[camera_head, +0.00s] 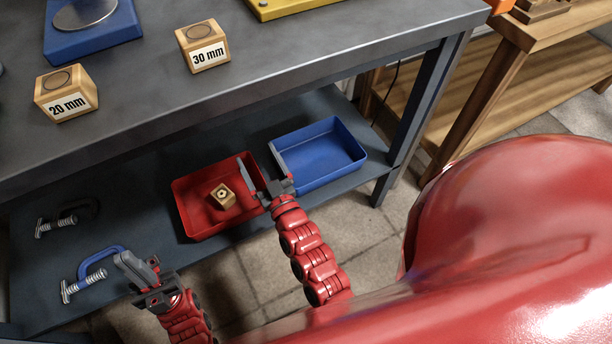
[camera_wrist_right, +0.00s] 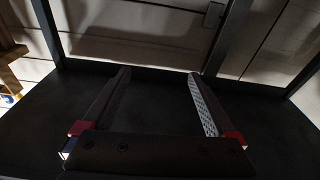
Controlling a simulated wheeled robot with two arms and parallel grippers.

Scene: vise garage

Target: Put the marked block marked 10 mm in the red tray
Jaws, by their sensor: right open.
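A small wooden block (camera_head: 222,196) lies inside the red tray (camera_head: 190,228) on the lower shelf. It shows a dark round mark; no size label is readable on it. My right gripper (camera_head: 260,167) is open at the red tray's right side, to the right of the block, near the gap between the trays. In the right wrist view its fingers (camera_wrist_right: 160,88) are spread with nothing between them. My left gripper (camera_head: 138,262) is low at the left, by the blue clamp; I cannot tell its opening. Blocks marked 20 mm (camera_head: 66,92) and 30 mm (camera_head: 203,46) stand on the bench top.
A blue tray (camera_head: 322,152) sits right of the red one. A blue clamp (camera_head: 84,281) and a dark clamp (camera_head: 62,222) lie on the lower shelf (camera_head: 130,208). The bench top (camera_head: 280,75) overhangs it. A bench leg (camera_head: 425,110) stands at the right.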

